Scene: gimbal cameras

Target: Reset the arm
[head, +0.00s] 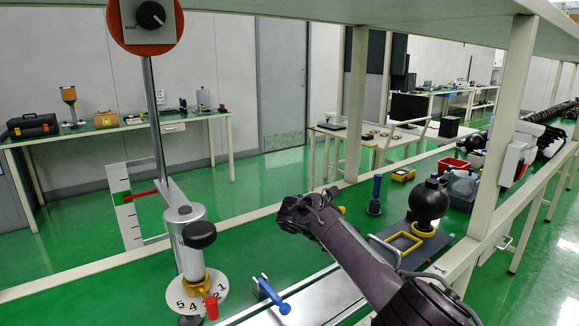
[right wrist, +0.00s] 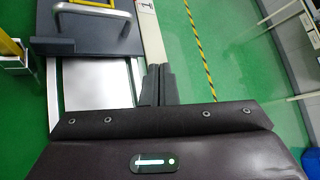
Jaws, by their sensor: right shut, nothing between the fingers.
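My right arm (head: 350,250) reaches in from the lower right of the head view, over the green bench. Its fingers cannot be made out there. In the right wrist view my right gripper (right wrist: 159,84) has its two dark fingers together, with nothing between them. They are beside the right edge of a bright metal plate (right wrist: 95,85). A dark panel with a metal handle (right wrist: 95,18) lies beyond the plate, apart from the fingers. My left gripper is in neither view.
A post with a numbered dial (head: 185,299) and a black knob (head: 199,235) stands at left. A blue lever (head: 273,296), yellow frame (head: 404,243) and black ball (head: 428,202) are near my arm. Shelf posts (head: 356,105) rise from the bench. Floor shows right in the wrist view.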

